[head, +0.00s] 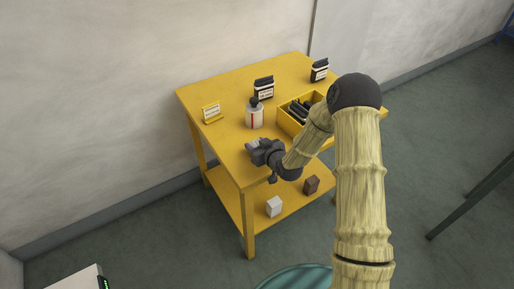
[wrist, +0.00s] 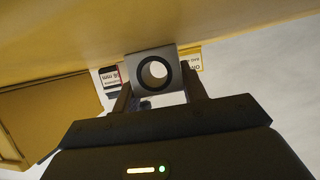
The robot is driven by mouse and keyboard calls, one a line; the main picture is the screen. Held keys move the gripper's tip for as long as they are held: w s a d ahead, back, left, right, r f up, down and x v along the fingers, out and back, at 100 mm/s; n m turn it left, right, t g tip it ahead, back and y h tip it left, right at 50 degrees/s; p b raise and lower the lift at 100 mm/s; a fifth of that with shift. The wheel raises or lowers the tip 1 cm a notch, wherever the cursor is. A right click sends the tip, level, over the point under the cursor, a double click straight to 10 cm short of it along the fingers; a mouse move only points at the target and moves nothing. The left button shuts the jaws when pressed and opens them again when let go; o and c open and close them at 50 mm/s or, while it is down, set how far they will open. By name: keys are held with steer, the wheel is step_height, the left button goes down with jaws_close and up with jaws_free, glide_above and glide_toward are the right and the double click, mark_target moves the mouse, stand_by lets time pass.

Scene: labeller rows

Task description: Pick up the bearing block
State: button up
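The bearing block (wrist: 141,60) is a grey block with a round, dark-ringed hole, seen face-on in the wrist view. My gripper (wrist: 156,80) has one finger against each side of it, with no clear gap showing, so it looks shut on the block. In the head view my gripper (head: 257,150) is at the near left part of the yellow table (head: 228,124), and the light grey block (head: 251,144) shows just beyond its fingers. The block is at or very close to the tabletop; I cannot tell whether it touches. My fingers partly hide its sides.
A yellow bin (head: 288,122) with dark items is to the right. Dark labelled containers (head: 264,88) (head: 319,71) and a yellow sign (head: 212,112) stand farther back.

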mark_target(257, 144)
steer(key=c, duration=0.5)
steer(key=shift+o, duration=0.2)
steer(key=shift+r, duration=0.1)
step_height(257, 144, up, 10)
steer(key=shift+w+f, duration=0.1)
steer(key=shift+f, duration=0.05)
steer(key=shift+s, duration=0.2)
